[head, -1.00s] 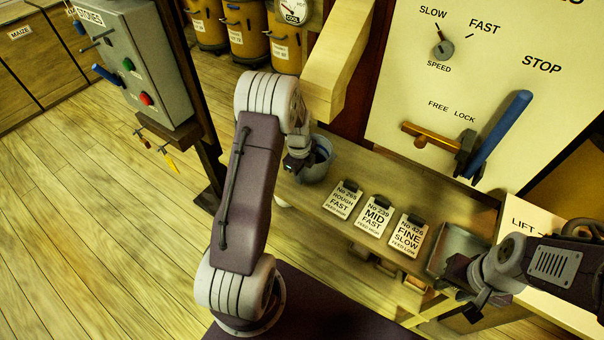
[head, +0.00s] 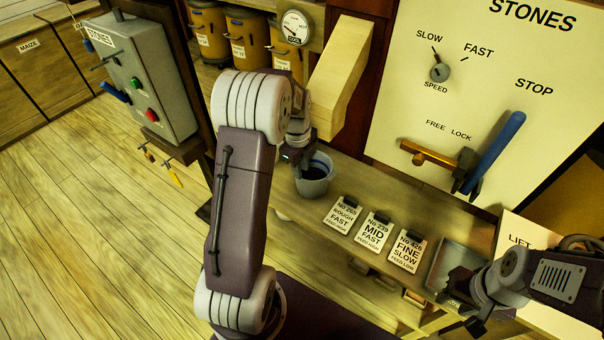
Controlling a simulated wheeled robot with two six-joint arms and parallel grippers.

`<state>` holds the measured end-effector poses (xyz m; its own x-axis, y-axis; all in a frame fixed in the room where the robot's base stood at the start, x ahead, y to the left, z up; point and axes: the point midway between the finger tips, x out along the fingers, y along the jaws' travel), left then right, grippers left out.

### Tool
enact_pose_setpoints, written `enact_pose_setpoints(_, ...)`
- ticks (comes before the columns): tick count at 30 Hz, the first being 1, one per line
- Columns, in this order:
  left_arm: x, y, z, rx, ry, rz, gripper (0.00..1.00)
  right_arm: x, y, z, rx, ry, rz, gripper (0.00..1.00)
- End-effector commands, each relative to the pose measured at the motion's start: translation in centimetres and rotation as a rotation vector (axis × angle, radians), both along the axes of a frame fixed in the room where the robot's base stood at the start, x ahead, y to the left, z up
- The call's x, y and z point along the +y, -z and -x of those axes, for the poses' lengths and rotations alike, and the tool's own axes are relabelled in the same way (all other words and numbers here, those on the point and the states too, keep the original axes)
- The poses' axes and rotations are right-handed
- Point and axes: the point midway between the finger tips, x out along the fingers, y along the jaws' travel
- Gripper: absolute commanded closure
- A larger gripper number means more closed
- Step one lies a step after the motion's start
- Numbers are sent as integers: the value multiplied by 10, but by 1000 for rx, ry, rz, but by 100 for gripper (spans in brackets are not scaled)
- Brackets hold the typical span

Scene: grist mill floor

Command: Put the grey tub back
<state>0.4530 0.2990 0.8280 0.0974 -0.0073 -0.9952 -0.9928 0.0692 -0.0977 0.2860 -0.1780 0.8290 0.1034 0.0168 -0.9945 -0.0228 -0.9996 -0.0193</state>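The grey tub (head: 314,184) is a round bucket-like vessel with a dark inside. It stands upright on the wooden bench at its left end, below the wooden chute. My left gripper (head: 300,160) is at the tub's rim on its far left side, partly hidden by my own arm. I cannot tell whether its fingers hold the rim. My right gripper (head: 462,308) is low at the right, over the front of the metal tray; its fingers are dark and hard to make out.
The wooden chute (head: 342,75) hangs just above the tub. Several label cards, including the MID card (head: 374,232), lie on the bench (head: 290,206). The metal tray (head: 458,258) is to their right. A blue lever (head: 495,150) juts from the panel. A stones control box (head: 150,85) stands left.

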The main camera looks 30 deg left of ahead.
Motion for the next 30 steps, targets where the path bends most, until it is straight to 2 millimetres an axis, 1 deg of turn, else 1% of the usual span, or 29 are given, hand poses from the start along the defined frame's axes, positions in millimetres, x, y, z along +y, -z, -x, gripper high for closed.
enact_pose_setpoints(2, -8, -2, 5, -1, -65, 6, 76, 0, 0, 0, 0, 0, 0, 64)
enact_pose_setpoints(5, -34, -6, 27, 1, -311, 33, 76, 0, 0, 0, 0, 0, 0, 64)
enact_pose_setpoints(6, -47, -7, 40, 2, -451, 46, 76, 0, 0, 0, 0, 0, 0, 64)
enact_pose_setpoints(10, -86, -8, 88, 4, -935, 98, 76, 0, 0, 0, 0, 0, 0, 64)
enact_pose_setpoints(12, -100, -7, 113, 6, -1168, 123, 76, 0, 0, 0, 0, 0, 0, 64)
enact_pose_setpoints(15, -113, -4, 143, 9, -1426, 152, 76, 0, 0, 0, 0, 0, 0, 64)
enact_pose_setpoints(16, -115, -4, 149, 11, -1485, 157, 76, 0, 0, 0, 0, 0, 0, 64)
enact_pose_setpoints(18, -119, -2, 160, 13, -1584, 169, 76, 0, 0, 0, 0, 0, 0, 64)
enact_pose_setpoints(21, -121, -1, 167, 14, -1650, 175, 76, 0, 0, 0, 0, 0, 0, 64)
enact_pose_setpoints(28, -121, -1, 167, 15, -1657, 175, 76, 0, 0, 0, 0, 0, 0, 64)
enact_pose_setpoints(30, -121, -8, 167, 15, -1657, 175, 76, 0, -8, 0, 0, 0, 0, 64)
